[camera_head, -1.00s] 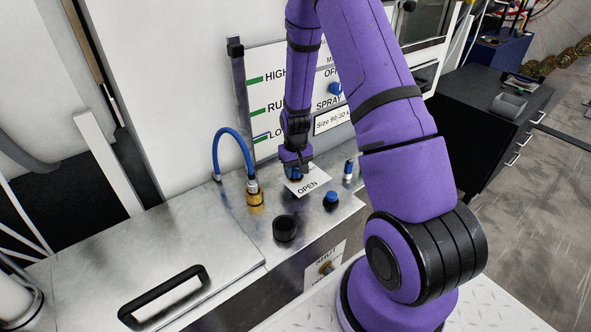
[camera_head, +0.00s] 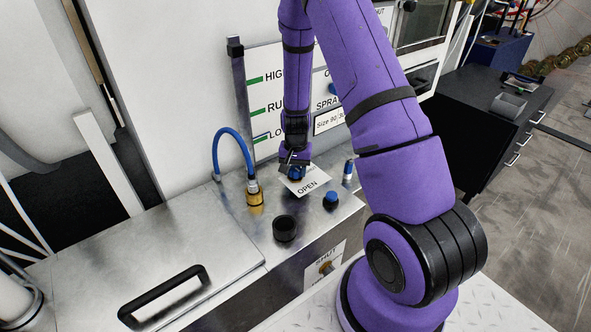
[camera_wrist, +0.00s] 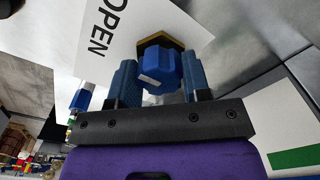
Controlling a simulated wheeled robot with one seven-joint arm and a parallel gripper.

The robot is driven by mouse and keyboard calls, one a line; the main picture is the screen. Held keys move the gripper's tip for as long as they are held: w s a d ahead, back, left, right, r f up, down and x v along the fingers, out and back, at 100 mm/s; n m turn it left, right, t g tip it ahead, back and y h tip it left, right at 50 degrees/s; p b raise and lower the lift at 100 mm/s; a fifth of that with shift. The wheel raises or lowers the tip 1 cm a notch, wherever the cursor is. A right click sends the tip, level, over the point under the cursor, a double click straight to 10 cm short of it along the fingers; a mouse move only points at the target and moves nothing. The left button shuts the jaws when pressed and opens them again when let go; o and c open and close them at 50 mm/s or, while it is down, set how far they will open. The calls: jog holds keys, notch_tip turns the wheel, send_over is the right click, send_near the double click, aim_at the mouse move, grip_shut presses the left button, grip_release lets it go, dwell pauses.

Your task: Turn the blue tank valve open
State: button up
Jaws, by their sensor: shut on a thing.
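The blue tank valve (camera_head: 296,173) is a small blue knob on the metal bench top, beside a white card marked OPEN (camera_head: 309,187). In the wrist view the blue knob (camera_wrist: 160,68) sits on a brass-coloured nut (camera_wrist: 165,41) and has a white mark on its side. My gripper (camera_wrist: 159,82) is shut on the knob, with one blue-grey finger on each side. In the head view my gripper (camera_head: 295,163) comes down on the knob from above and hides part of it.
A brass fitting with a blue hose (camera_head: 254,194) stands left of the valve. Another blue knob (camera_head: 331,200), a black round knob (camera_head: 285,228) and a small blue-and-white part (camera_head: 348,170) stand close by. A lid with a black handle (camera_head: 163,296) lies front left.

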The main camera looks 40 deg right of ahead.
aim_at(295, 168)
dwell(0.3)
jog(key=o, duration=0.9)
jog(key=shift+o, duration=0.2)
notch_tip(295, 168, up, 11)
dwell(0.4)
